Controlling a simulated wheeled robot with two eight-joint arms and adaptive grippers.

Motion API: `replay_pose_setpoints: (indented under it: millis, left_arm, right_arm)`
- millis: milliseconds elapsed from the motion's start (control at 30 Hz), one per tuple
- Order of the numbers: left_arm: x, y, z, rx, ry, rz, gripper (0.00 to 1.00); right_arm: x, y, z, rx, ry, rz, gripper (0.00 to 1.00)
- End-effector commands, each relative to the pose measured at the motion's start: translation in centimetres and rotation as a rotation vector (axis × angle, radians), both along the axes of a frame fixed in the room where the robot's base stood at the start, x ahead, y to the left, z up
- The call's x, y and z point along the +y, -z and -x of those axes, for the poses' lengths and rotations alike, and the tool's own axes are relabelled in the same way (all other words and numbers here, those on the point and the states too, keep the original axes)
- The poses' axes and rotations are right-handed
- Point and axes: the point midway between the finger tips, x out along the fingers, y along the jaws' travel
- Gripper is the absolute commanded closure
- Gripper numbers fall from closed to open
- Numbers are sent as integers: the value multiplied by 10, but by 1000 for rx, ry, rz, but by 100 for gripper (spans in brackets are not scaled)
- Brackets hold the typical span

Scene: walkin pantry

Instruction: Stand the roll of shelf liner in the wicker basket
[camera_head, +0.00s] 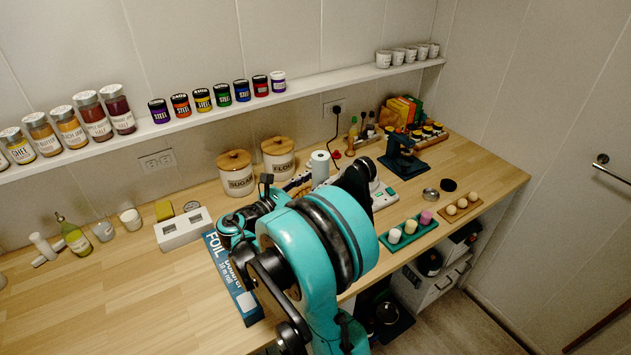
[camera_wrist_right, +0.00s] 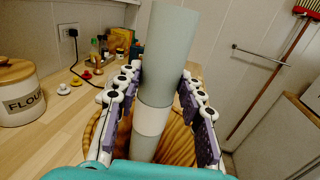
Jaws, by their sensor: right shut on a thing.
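The roll of shelf liner is a pale grey-green cylinder with a white band; in the right wrist view the roll (camera_wrist_right: 168,45) stands between my right fingers, slightly tilted in the picture. My right gripper (camera_wrist_right: 160,82) is shut on it. In the head view the pale top of the roll (camera_head: 320,163) shows beyond my arm, with the right gripper (camera_head: 303,181) beside it. The wicker basket (camera_wrist_right: 183,140) shows as brown curved weave behind and around the roll's lower part. The roll's lower end is hidden, so I cannot tell whether it touches the basket floor. My left gripper is not in view.
Sugar (camera_head: 236,177) and flour (camera_head: 278,158) canisters stand behind the gripper. A foil box (camera_head: 236,285) lies front left, and a white scale (camera_head: 383,195) stands to the right. The counter's left part has free room.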

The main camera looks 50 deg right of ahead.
Motion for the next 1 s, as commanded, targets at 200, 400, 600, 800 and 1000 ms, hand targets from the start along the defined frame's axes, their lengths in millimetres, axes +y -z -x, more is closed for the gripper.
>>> replay_pose_setpoints:
  millis: [200,400,600,800,1000]
  left_arm:
    - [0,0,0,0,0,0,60]
    - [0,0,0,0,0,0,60]
    - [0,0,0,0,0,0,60]
    - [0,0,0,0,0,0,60]
    - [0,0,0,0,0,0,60]
  right_arm:
    - [0,0,0,0,0,0,38]
    - [1,0,0,0,0,0,38]
    - [23,0,-4,0,-5,0,38]
    - [68,0,-8,0,-7,0,38]
    - [104,0,-12,0,-4,0,38]
